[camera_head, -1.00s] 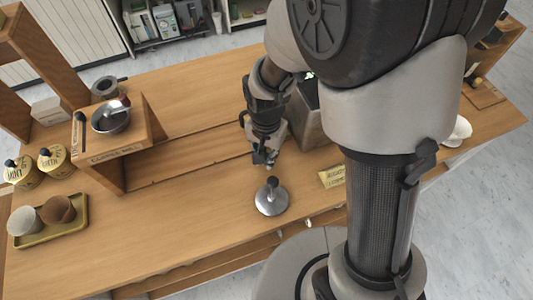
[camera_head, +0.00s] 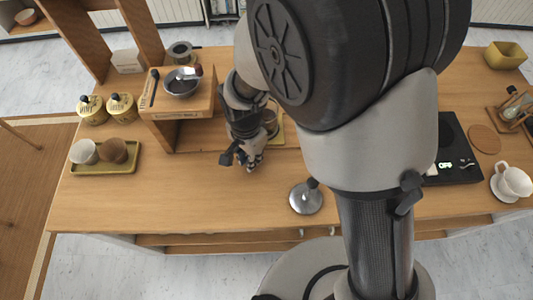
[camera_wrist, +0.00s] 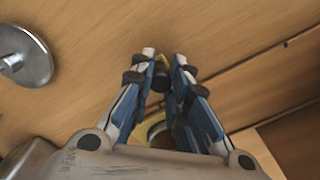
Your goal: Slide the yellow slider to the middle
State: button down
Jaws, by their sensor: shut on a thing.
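In the head view my gripper (camera_head: 248,163) is low over the wooden counter, just right of the shelf box. I cannot make out the slider there.
A wooden shelf box (camera_head: 160,103) bears a metal bowl. A yellow tray (camera_head: 75,170) with two cups lies left. A black scale (camera_head: 440,178) and white cup (camera_head: 513,182) are right. The front counter is mostly clear.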

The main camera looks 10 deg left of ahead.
jog(key=shift+s+a, duration=0.15)
jog(key=shift+a, duration=0.4)
jog(key=c, duration=1.5)
grip_release()
jog(key=shift+r, duration=6)
